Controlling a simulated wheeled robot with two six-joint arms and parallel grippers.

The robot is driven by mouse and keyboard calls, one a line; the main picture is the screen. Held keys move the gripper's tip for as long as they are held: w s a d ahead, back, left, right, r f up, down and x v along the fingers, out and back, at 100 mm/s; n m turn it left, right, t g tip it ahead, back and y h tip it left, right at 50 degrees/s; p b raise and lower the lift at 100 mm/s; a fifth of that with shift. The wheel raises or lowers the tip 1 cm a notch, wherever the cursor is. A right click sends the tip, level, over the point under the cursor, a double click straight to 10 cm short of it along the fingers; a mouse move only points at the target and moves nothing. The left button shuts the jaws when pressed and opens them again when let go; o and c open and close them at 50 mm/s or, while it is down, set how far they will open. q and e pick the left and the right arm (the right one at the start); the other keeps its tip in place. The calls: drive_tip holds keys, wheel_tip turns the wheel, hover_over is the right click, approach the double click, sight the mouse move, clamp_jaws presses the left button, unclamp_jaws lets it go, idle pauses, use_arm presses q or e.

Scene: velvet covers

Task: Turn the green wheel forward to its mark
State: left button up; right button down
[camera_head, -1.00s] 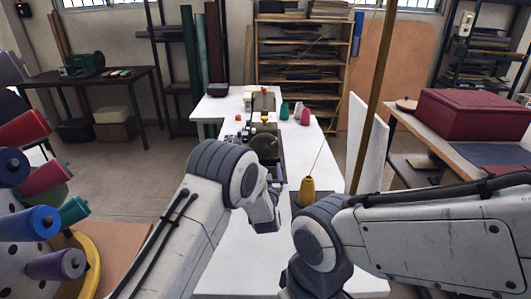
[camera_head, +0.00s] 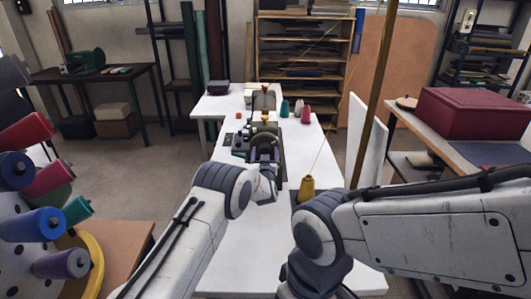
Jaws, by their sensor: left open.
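A dark machine (camera_head: 280,170) stands on the white table, with a round olive-grey wheel (camera_head: 264,142) facing me. Its colour is too dull to be sure that this is the green wheel, and no mark can be made out. A small greenish part (camera_head: 228,139) shows at the machine's left side. My left gripper (camera_head: 263,156) is open, just in front of and below the round wheel. I cannot tell whether it touches the wheel. My right arm crosses the lower right, and its gripper is not in view.
A yellow thread cone (camera_head: 307,188) stands right of the machine, close to my right arm, with thread rising from it. More spools (camera_head: 304,115) stand behind. A spool rack (camera_head: 42,222) is at the left. The white table's front (camera_head: 240,255) is clear.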

use_arm(q)
drive_tip(key=shift+c, duration=0.4)
drive_tip(key=c, duration=1.3)
drive_tip(key=shift+f+n+b, duration=0.15)
drive_tip(key=shift+n+b, duration=0.25)
drive_tip(key=shift+b, duration=0.3)
drive_tip(key=n+b, duration=1.4)
drive_tip(key=b, duration=0.6)
drive_tip(key=shift+f, duration=0.1)
drive_tip(key=shift+n+b, duration=1.35)
drive_tip(key=shift+n, duration=0.35)
drive_tip(key=shift+a+r, duration=0.1)
drive_tip(key=shift+r, duration=0.1)
drive_tip(key=o, duration=1.4)
